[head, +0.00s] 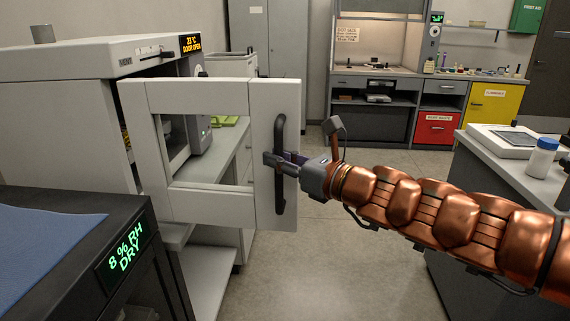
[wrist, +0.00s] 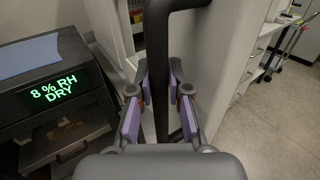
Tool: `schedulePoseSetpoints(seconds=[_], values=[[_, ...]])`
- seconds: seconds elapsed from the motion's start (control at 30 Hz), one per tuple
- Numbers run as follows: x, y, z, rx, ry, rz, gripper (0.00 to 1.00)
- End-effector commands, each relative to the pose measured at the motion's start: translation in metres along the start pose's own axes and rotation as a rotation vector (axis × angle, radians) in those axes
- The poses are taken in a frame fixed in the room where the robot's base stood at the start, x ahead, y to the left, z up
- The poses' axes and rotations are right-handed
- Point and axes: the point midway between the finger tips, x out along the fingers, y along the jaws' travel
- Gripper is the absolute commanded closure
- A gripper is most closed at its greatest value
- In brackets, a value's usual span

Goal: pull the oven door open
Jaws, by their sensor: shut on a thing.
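The oven (head: 95,62) stands at the left, with a display on top reading 23 °C DOOR OPEN. Its pale door (head: 195,95), with a window opening, stands swung out from the oven body. The dark vertical bar handle (head: 280,190) is on the door's right panel. My gripper (head: 275,160) is shut on the handle about midway along it. In the wrist view the handle (wrist: 158,60) runs between the purple-padded fingers (wrist: 158,112) of my gripper. The fingers hide part of the handle.
A dark cabinet (head: 70,220) reading 8 % RH DRY stands at the front left, near the door. A bench (head: 510,165) with a white bottle (head: 542,157) is at the right. The floor (head: 340,255) between is clear.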

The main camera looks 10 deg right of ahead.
Motion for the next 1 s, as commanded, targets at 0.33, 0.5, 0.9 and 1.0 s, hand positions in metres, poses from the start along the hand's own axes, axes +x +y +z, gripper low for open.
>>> schedulePoseSetpoints(seconds=[0.33, 0.5, 0.9, 1.0], values=[[0.0077, 0.005, 0.0007, -0.001, -0.001, 0.001, 1.0], [0.0085, 0.0059, 0.0006, -0.001, -0.001, 0.003, 1.0], [0.0079, 0.0046, 0.0003, -0.001, 0.0, -0.001, 0.6], [0.0076, 0.0039, 0.0001, -0.001, 0.0, -0.002, 0.57]])
